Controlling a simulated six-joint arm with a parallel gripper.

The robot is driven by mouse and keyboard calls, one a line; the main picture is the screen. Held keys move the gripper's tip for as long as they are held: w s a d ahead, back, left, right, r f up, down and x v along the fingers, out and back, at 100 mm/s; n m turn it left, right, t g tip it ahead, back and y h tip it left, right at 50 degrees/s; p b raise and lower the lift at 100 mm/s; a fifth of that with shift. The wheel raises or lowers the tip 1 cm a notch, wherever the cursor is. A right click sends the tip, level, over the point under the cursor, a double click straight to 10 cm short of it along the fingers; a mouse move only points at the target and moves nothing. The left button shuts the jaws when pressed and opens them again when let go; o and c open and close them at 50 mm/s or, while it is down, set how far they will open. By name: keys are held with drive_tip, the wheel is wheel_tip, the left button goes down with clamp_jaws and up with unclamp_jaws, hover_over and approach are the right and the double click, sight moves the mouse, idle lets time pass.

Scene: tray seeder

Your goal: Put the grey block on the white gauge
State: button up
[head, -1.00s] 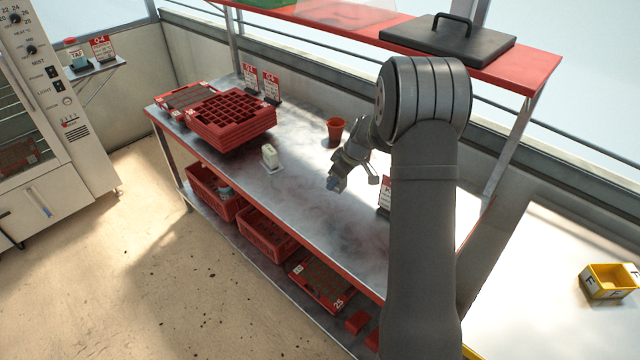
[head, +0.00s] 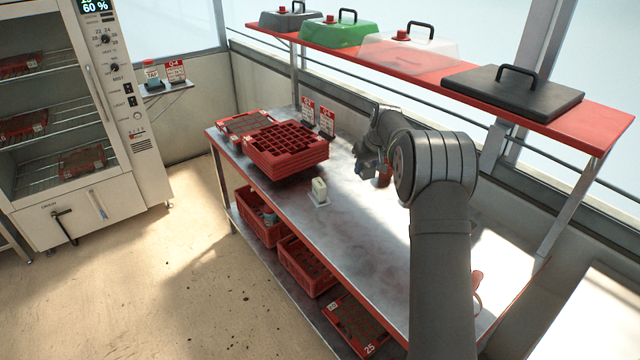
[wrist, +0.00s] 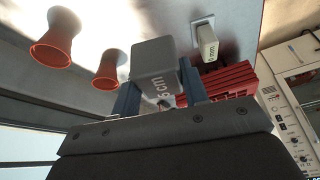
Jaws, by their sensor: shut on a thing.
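My gripper (wrist: 160,92) is shut on the grey block (wrist: 155,58), which sits between its two blue fingers in the wrist view. The block has a white "6 cm" mark on it. In the head view my gripper (head: 366,170) is above the bench, right of the white gauge, and the block is too small there to make out clearly. The white gauge (head: 319,188) stands upright on a small pale base on the bench. It also shows in the wrist view (wrist: 207,42), just right of and apart from the block, with green writing.
A stack of red trays (head: 286,160) stands left of the gauge. An orange-red pot (head: 383,178) is close behind my gripper, partly hidden; the wrist view shows two such pots (wrist: 55,40). A red shelf (head: 420,65) with covers runs above the bench's back.

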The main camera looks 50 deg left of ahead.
drive_tip(key=a+r+m, duration=0.1)
drive_tip(key=a, duration=0.2)
hover_over(323, 184)
drive_tip(key=d, duration=0.1)
drive_tip(key=shift+t, duration=0.3)
drive_tip(key=f, duration=0.6)
drive_tip(key=shift+s+d+f, duration=0.15)
drive_tip(key=shift+s+f, duration=0.05)
drive_tip(key=shift+f, duration=2)
drive_tip(key=shift+f, duration=0.1)
drive_tip(key=shift+f, duration=0.1)
drive_tip(key=o, duration=1)
drive_tip(key=shift+o, duration=0.2)
